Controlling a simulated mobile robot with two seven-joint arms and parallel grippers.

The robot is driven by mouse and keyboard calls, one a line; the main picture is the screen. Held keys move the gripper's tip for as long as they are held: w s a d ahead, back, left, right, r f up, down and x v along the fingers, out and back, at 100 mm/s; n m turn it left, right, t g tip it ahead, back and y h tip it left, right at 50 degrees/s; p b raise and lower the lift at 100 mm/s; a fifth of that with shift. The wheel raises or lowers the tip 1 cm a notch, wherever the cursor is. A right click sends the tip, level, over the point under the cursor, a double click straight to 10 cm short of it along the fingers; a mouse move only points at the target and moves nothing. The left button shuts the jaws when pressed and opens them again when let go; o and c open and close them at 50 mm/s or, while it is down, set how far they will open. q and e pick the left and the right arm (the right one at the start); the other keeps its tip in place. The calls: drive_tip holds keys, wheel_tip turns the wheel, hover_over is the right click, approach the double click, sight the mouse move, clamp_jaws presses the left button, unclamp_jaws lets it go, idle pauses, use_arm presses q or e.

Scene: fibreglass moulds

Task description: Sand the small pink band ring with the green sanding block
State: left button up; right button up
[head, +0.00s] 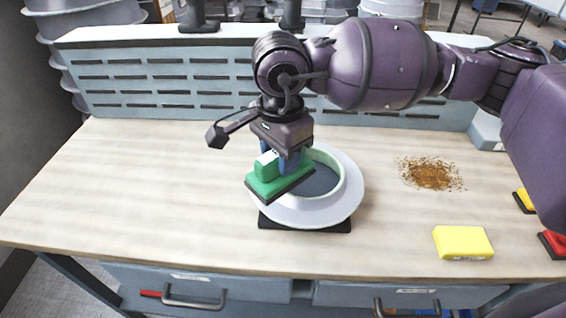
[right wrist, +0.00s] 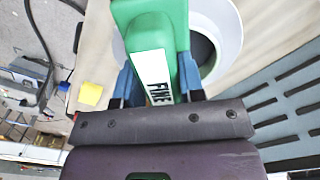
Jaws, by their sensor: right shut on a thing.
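My right gripper (head: 283,158) is shut on the green sanding block (head: 272,186), which has a dark underside. In the right wrist view the block (right wrist: 150,35) sits between the blue fingers and bears a white label reading "FINE". The block is at the left part of a pale whitish flanged ring (head: 335,207) with a light green inner rim. I cannot tell whether the block touches the ring. The ring lies on a black base (head: 335,226). It looks pale, and no clearly pink ring shows. My left gripper is not in view.
A yellow block (head: 462,242) lies at the front right. A patch of brown granules (head: 432,174) lies behind it. A red block (head: 555,243) and another yellow one (head: 524,200) are at the right edge. A slotted panel (head: 160,83) closes the back. The table's left side is clear.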

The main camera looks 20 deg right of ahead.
drive_tip(key=shift+r+p, duration=0.5)
drive_tip(key=shift+r, duration=1.05)
